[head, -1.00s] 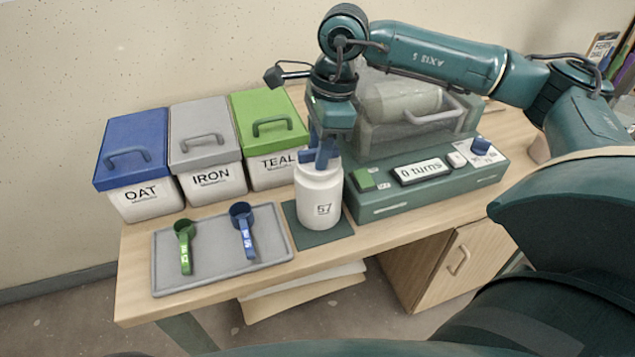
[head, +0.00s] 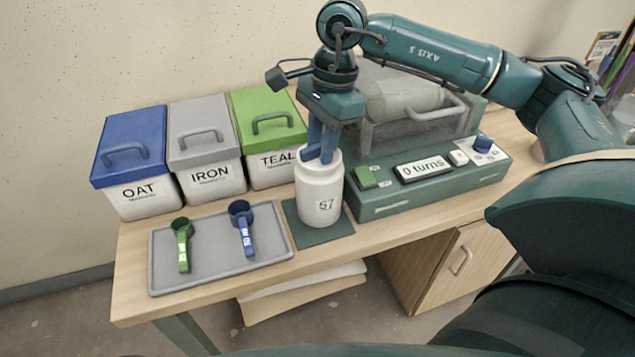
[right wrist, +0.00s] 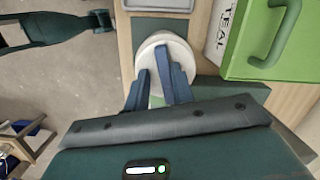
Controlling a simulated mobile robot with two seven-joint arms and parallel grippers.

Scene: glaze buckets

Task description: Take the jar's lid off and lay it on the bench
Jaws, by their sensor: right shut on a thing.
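The white jar (head: 320,196), marked 57, stands upright on a dark green mat (head: 330,235) on the bench. Its white lid (right wrist: 166,46) is at the jar's top. My right gripper (head: 319,157) comes down from above, its blue fingers shut on the lid. The fingers hide the part they grip, and I cannot see a gap between lid and jar. In the right wrist view the gripper's fingers (right wrist: 160,76) lie over the lid.
Blue OAT (head: 135,165), grey IRON (head: 205,150) and green TEAL (head: 266,135) buckets stand at the back left. A grey tray (head: 215,262) holds a green and a blue scoop. A green machine (head: 430,185) reading "0 turns" stands right of the jar. Bare bench (head: 350,250) shows along the front.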

